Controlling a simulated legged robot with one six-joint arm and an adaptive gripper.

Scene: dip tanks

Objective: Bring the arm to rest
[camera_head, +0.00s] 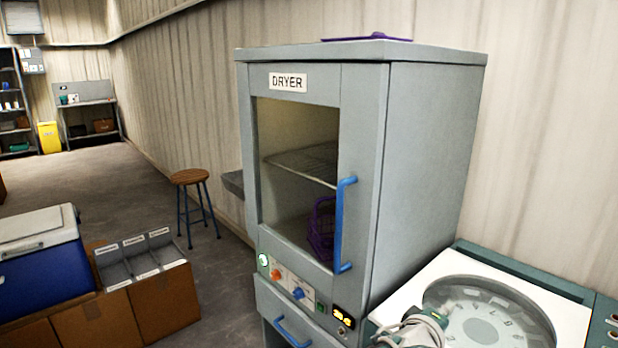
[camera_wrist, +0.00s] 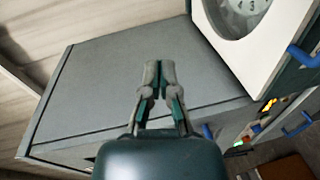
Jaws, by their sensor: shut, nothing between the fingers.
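My gripper (camera_wrist: 158,68) shows in the wrist view with its two fingertips together and nothing between them. It is in front of a broad grey panel (camera_wrist: 105,80); I cannot tell the gap between them. In the head view, a part of my arm shows at the bottom edge, over the front of the white-topped machine with a round window. The grey dryer (camera_head: 425,130) stands left of that machine with its door closed. A purple basket (camera_head: 322,232) shows through the dryer's glass.
The white-topped machine (camera_head: 560,290) is close at lower right; its round window also shows in the wrist view. A purple item (camera_head: 366,37) lies on the dryer. A blue cooler (camera_head: 45,268), a divided bin (camera_head: 138,258) and a stool (camera_head: 190,178) are left. Open floor (camera_head: 85,185) lies beyond.

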